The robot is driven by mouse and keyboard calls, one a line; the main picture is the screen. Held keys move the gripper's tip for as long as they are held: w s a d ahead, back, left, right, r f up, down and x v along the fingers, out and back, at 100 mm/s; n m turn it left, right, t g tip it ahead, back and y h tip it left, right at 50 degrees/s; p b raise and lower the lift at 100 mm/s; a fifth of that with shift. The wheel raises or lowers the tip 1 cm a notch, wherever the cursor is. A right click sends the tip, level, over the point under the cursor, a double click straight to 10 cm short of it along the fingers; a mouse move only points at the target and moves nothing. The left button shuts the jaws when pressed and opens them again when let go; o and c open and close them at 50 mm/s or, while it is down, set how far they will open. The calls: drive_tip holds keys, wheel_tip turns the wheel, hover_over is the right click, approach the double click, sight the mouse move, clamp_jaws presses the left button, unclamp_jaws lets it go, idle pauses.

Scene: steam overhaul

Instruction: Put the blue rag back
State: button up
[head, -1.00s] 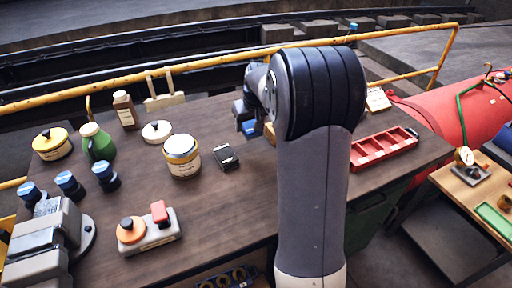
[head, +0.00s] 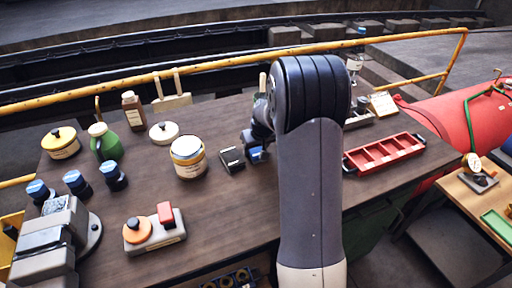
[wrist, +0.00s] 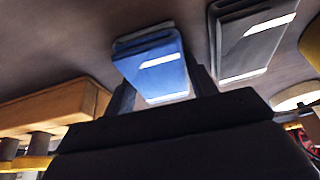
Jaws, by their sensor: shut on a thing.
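The blue rag (wrist: 152,68) is a flat folded piece with a white label. My gripper (wrist: 163,84) is shut on it, with a dark finger at each side. In the head view the blue rag (head: 258,155) shows low over the brown workbench (head: 225,215), partly hidden by my arm. I cannot tell whether it touches the bench top. A dark grey folded rag (head: 232,158) with a white label lies on the bench just left of it. In the wrist view this dark rag (wrist: 252,40) is to the right, apart from the blue one.
A cream tin (head: 188,158) stands left of the dark rag. A red compartment tray (head: 384,153) lies on the right of the bench. A wooden block (wrist: 55,112) shows at left in the wrist view. The bench front middle is clear.

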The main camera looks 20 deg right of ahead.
drive_tip(key=o, duration=0.6)
drive_tip(key=shift+r, duration=0.3)
drive_tip(key=v, duration=1.1)
drive_tip(key=shift+s+r, duration=0.2)
drive_tip(key=shift+r, duration=0.1)
drive_tip(key=x, duration=1.2)
drive_tip(key=shift+f, duration=0.35)
drive_tip(key=shift+r+p, duration=0.35)
drive_tip(key=shift+r, duration=0.8)
